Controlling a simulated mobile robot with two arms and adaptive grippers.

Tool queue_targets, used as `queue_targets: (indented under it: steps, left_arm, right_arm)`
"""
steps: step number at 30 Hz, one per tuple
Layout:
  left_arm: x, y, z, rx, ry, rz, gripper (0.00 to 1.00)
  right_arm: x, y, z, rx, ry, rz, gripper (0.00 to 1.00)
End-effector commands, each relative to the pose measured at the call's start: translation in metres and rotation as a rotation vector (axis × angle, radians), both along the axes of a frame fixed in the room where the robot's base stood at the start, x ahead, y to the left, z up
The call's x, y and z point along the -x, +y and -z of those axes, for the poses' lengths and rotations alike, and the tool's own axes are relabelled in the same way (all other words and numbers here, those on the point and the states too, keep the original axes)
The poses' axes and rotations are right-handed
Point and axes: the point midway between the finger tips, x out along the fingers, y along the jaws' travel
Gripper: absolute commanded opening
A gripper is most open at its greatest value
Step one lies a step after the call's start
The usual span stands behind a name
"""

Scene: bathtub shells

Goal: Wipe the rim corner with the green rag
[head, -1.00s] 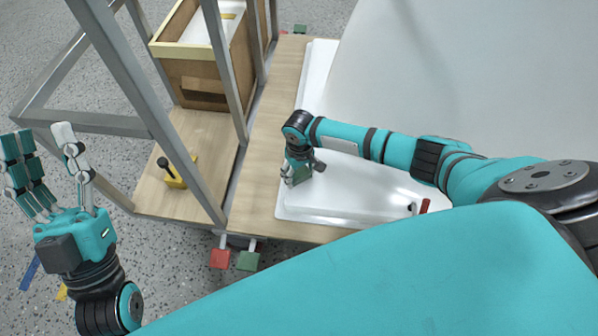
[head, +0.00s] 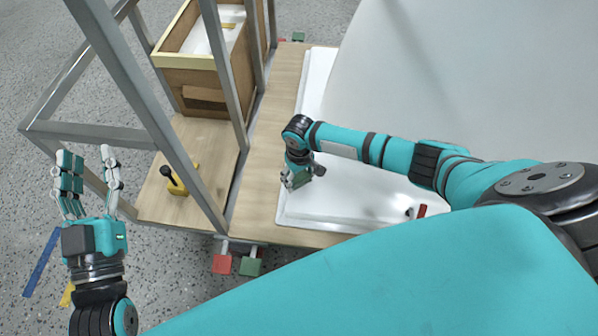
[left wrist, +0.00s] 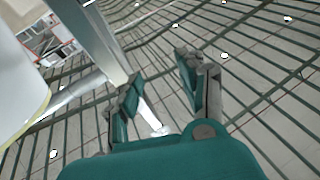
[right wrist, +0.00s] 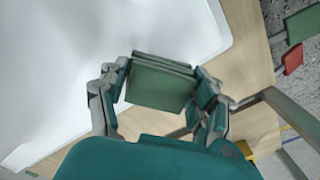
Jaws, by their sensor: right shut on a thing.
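The green rag (right wrist: 158,86) is a folded pad held between the fingers of my right gripper (right wrist: 160,93), which is shut on it. In the head view my right gripper (head: 294,182) is low over the left edge of the white shell rim (head: 320,219), near its front corner. The rim corner (right wrist: 215,30) also shows beyond the rag in the right wrist view. I cannot tell whether the rag touches the rim. My left gripper (head: 88,162) is open and empty, off to the left above the floor; it also shows in the left wrist view (left wrist: 160,75).
A grey metal frame (head: 150,115) stands between my two grippers. Behind it are a wooden box (head: 192,82) and a yellow clamp with a black handle (head: 172,182) on a wooden board. Red (head: 222,264) and green (head: 250,266) blocks stick out at the table's front edge.

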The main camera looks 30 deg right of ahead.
Motion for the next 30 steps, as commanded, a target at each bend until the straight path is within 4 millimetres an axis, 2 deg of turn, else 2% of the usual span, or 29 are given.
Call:
queue_targets:
  steps: [15, 30]
  left_arm:
    - [-0.006, 0.005, 0.045, -0.069, 0.261, -0.015, 0.4]
    - [0.002, 0.014, 0.09, -0.133, 0.514, -0.031, 0.4]
  right_arm:
    - [0.001, -0.002, -0.01, 0.0, 0.0, 0.001, 0.38]
    - [0.001, -0.005, -0.019, 0.0, 0.0, 0.002, 0.38]
